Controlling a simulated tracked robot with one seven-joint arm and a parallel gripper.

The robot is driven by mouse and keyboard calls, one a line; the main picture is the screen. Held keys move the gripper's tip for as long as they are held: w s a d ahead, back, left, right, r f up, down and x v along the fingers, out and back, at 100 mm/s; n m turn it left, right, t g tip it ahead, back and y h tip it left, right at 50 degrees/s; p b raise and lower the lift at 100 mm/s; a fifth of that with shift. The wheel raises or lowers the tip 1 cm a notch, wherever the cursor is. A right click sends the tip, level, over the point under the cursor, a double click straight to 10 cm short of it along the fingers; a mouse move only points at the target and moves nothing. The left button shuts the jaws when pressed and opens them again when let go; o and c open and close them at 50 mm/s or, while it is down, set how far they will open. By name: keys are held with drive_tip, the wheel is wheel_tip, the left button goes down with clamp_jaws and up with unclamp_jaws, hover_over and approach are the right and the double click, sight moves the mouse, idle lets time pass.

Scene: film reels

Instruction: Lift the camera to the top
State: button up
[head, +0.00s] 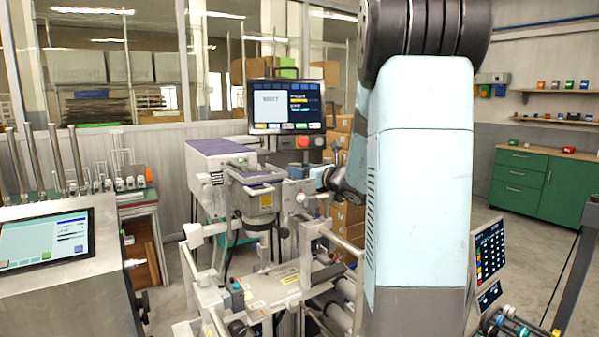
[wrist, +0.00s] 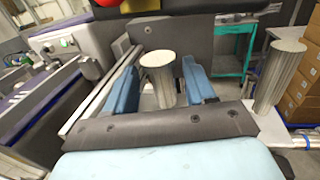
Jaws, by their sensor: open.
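The camera (head: 261,200) appears to be the grey, box-shaped unit with a yellow label and a dark lower part, mounted over the film machine in the head view. My gripper (head: 318,179) is just right of it, partly hidden by my arm. In the wrist view my gripper (wrist: 163,62) is open, with its two blue fingers on either side of a short metal cylinder (wrist: 158,79). I cannot tell which part of the machine the cylinder belongs to.
A second metal cylinder (wrist: 277,75) stands right of my gripper in the wrist view. A monitor (head: 286,105) with a red button below is behind the machine. A touchscreen console (head: 45,242) stands at left. Rails and rollers (head: 335,310) crowd the space below.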

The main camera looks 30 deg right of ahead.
drive_tip(key=v, duration=1.3)
drive_tip(key=shift+d, duration=0.1)
